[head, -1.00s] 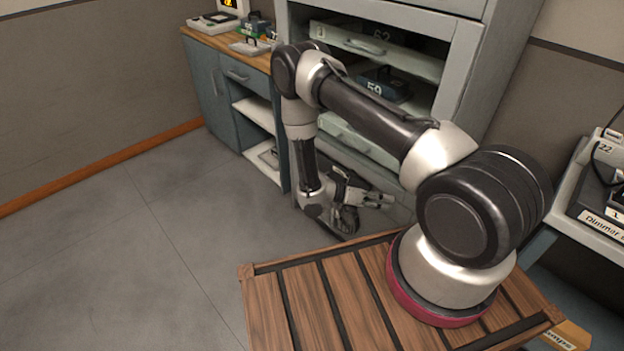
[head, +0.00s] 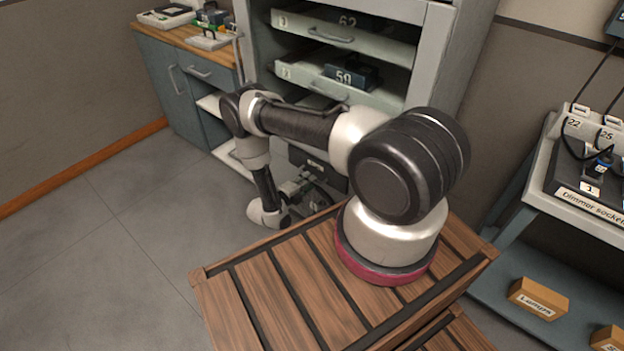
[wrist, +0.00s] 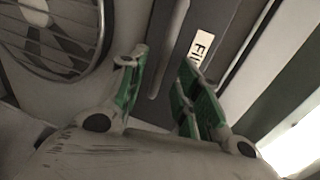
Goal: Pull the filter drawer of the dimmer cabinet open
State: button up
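The dimmer cabinet (head: 440,60) stands behind my arm, with open shelves above. Low on its front is the dark filter drawer (head: 331,178), partly hidden by my arm; in the wrist view its face (wrist: 225,35) bears a white label starting "Fi". A slim grey bar, apparently its handle (wrist: 168,45), runs along that face. My gripper (head: 312,192) is low in front of the drawer. In the wrist view my gripper (wrist: 164,65) is open, its green-padded fingers apart, and the bar shows between the fingertips. I cannot tell whether they touch it. How far the drawer is out is unclear.
A round fan grille (wrist: 62,35) is close on the left in the wrist view. Pale trays (head: 345,38) and a box marked 59 (head: 350,74) sit above in the cabinet. A socket table (head: 582,205) stands at right. Floor (head: 130,240) at left is clear.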

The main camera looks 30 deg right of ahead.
jog(key=shift+x, duration=1.9)
jog(key=shift+c, duration=0.5)
grip_shut()
jog(key=shift+s, duration=0.1)
